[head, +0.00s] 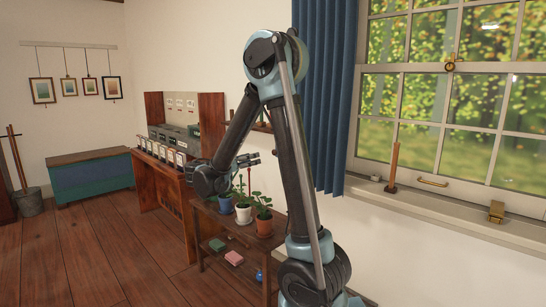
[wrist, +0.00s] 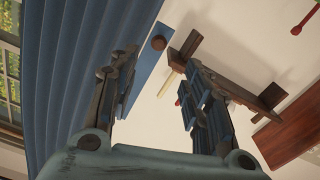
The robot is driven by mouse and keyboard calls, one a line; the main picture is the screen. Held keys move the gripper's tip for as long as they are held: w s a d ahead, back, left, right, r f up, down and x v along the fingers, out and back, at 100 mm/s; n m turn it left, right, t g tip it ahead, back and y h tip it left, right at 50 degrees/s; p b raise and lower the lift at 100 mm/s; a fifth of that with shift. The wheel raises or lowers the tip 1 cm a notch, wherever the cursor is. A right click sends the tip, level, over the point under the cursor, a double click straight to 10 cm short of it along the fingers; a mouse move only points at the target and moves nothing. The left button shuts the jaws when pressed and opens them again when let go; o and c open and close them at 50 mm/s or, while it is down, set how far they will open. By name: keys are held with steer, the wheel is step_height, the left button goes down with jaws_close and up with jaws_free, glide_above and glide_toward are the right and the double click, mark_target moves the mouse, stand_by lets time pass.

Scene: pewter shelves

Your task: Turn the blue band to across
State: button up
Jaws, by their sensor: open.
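In the wrist view, a flat blue strip (wrist: 147,62) with a round brown knob (wrist: 158,43) at its upper part runs slanted against the pale wall. It looks like the blue band, but its lower part is hidden behind my gripper's left finger. My gripper (wrist: 160,60) is open, with the strip showing between its fingers and nothing held. I cannot tell how far the strip is from the fingertips. In the head view my gripper (head: 250,159) is above the potted plants near the wall, and I cannot make out the blue band there.
A dark wooden bar (wrist: 187,48) and a wooden board (wrist: 290,130) lie right of the strip; a blue curtain (wrist: 75,80) hangs left. In the head view, potted plants (head: 243,214) stand on a low wooden shelf (head: 228,230) below my gripper.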

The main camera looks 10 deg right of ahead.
steer(key=x, duration=1.4)
steer(key=shift+d, duration=0.1)
jaws_close()
